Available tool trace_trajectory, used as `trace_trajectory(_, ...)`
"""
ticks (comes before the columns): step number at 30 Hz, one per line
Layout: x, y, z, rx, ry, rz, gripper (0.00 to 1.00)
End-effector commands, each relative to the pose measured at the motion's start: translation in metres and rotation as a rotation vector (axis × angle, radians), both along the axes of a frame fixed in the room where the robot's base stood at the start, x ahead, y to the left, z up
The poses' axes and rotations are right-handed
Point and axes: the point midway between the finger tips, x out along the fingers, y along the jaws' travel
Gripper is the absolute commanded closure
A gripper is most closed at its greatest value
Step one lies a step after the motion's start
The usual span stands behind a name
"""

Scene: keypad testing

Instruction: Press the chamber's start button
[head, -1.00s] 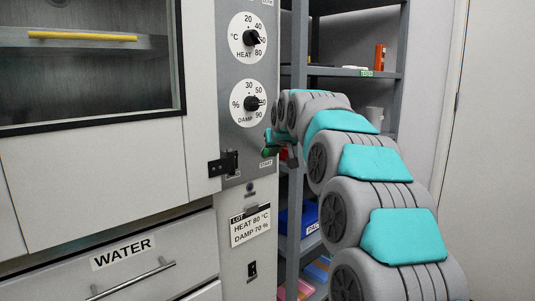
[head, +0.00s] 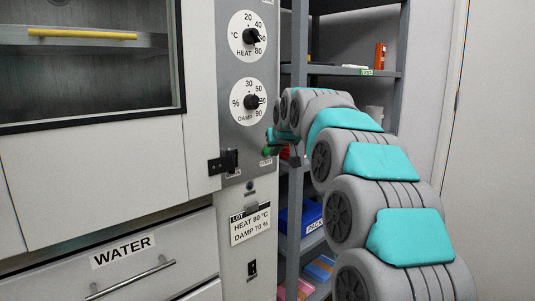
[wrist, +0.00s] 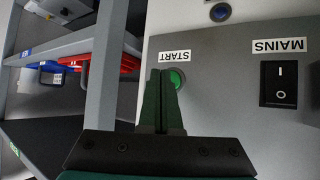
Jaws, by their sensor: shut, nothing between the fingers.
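The chamber's start button (wrist: 177,78) is a round green button on a grey panel, next to a START label (wrist: 173,56). The wrist view shows the panel upside down. The button also shows in the head view (head: 266,152), low on the chamber's control panel. My gripper (wrist: 161,74) is shut and empty. In the wrist view its dark green fingertips lie just left of the button and overlap its left edge. I cannot tell whether they touch it. In the head view the arm reaches in from the right and mostly hides the gripper.
A black MAINS rocker switch (wrist: 278,83) is on the same panel, with a blue round button (wrist: 220,12) nearby. HEAT (head: 251,36) and DAMP (head: 251,102) dials are above. A metal shelf rack (head: 300,60) stands close on the right, with blue and red items on it.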

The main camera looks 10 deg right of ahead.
Motion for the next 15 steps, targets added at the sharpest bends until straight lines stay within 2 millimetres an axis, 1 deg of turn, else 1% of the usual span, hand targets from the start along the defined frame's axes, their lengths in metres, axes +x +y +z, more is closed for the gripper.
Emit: trace_trajectory(15, -0.0059, -0.0048, -0.0003, 0.0, -0.001, -0.001, 1.0)
